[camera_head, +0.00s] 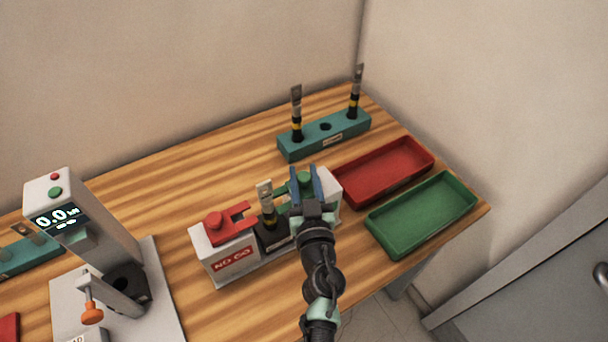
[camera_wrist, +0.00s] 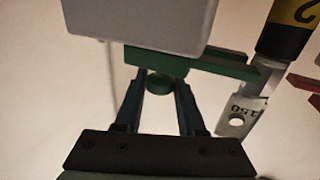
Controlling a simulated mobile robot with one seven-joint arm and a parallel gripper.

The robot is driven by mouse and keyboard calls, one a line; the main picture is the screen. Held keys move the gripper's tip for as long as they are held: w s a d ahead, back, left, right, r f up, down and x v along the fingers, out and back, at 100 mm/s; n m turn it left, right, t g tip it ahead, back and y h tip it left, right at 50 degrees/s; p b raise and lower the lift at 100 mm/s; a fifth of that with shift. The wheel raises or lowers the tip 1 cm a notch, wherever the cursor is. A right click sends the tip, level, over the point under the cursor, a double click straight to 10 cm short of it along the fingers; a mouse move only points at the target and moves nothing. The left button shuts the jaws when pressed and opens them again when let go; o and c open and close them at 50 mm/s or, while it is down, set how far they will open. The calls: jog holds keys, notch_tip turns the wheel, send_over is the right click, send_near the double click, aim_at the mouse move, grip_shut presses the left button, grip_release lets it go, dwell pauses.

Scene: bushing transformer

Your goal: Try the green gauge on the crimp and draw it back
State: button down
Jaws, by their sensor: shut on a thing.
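The green gauge (camera_wrist: 158,62) has a round knob and a flat fork, and it sits at the white block (camera_wrist: 140,20) on the right of the stand. My gripper (camera_head: 306,184) is shut on the gauge's knob (camera_wrist: 159,84), with a blue finger on each side. The crimped lug (camera_head: 265,191) stands upright on a black and yellow cable end in the dark middle holder (camera_head: 272,238). In the wrist view the lug (camera_wrist: 240,118) appears upside down. The fork's tips reach the crimp's side there; I cannot tell whether they touch or surround it.
A red gauge (camera_head: 228,215) rests on the block marked NO GO (camera_head: 232,260), left of the lug. A teal rack (camera_head: 325,135) holds two more lugs behind. A red tray (camera_head: 383,170) and a green tray (camera_head: 422,213) are empty at right. A press (camera_head: 85,220) stands left.

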jog(key=shift+s+a, duration=0.4)
jog(key=shift+a, duration=0.25)
jog(key=shift+s+a, duration=0.35)
jog(key=shift+a, duration=0.25)
jog(key=c, duration=0.5)
grip_release()
jog(key=shift+d, duration=0.1)
